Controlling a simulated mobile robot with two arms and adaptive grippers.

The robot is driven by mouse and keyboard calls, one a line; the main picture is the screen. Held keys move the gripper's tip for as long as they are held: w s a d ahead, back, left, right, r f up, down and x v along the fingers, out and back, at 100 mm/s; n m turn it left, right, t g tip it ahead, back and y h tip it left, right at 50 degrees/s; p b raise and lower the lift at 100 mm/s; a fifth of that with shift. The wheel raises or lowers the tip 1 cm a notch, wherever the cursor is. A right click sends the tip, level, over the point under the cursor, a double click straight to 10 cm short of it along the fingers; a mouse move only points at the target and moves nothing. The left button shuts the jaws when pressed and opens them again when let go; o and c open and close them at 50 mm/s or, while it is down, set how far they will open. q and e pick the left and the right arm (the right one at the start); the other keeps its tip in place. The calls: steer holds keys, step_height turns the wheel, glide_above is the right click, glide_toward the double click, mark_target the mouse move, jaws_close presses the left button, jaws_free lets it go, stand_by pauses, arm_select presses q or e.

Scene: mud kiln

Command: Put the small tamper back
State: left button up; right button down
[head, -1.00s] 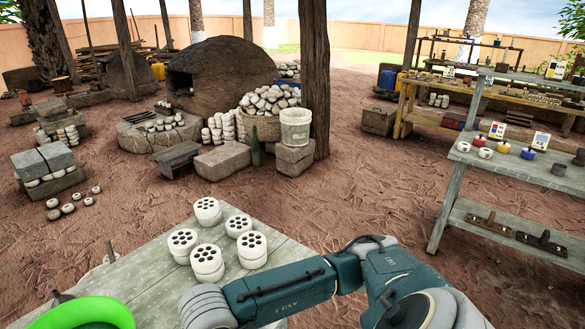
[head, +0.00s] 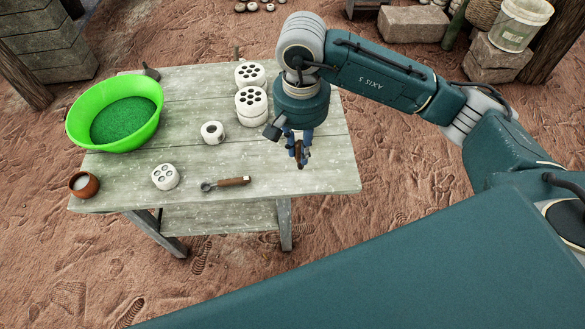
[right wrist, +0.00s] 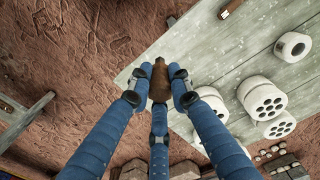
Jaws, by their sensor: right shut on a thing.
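The small tamper (head: 300,156) is a small brown wooden piece. My right gripper (head: 297,148) is shut on it, above the right part of the grey plank table (head: 330,172). In the right wrist view the tamper (right wrist: 159,80) stands between the blue fingers, near the table's edge; its far end is hidden. My left gripper is not in view.
On the table are a green basin (head: 85,127) of green grains, a brown cup (head: 84,184), a white four-holed piece (head: 165,177), a white ring (head: 212,132), a wooden-handled tool (head: 232,182) and stacked white holed pieces (head: 252,106). The front right tabletop is clear.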

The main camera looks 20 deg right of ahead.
steer(key=w+a+r+m+b, duration=0.1)
steer(key=w+a+r+m, duration=0.15)
steer(key=w+r, duration=0.35)
steer(key=shift+m, duration=0.55)
steer(key=f, duration=0.6)
steer(key=f+p, duration=0.1)
steer(key=f, duration=0.5)
steer(key=f+p, duration=0.1)
steer(key=f, duration=0.5)
steer(key=shift+s+d, duration=0.1)
steer(key=shift+s, duration=0.2)
steer(key=shift+f, duration=0.1)
steer(key=c, duration=2)
jaws_free()
steer(key=shift+f, duration=0.1)
steer(key=o, duration=0.4)
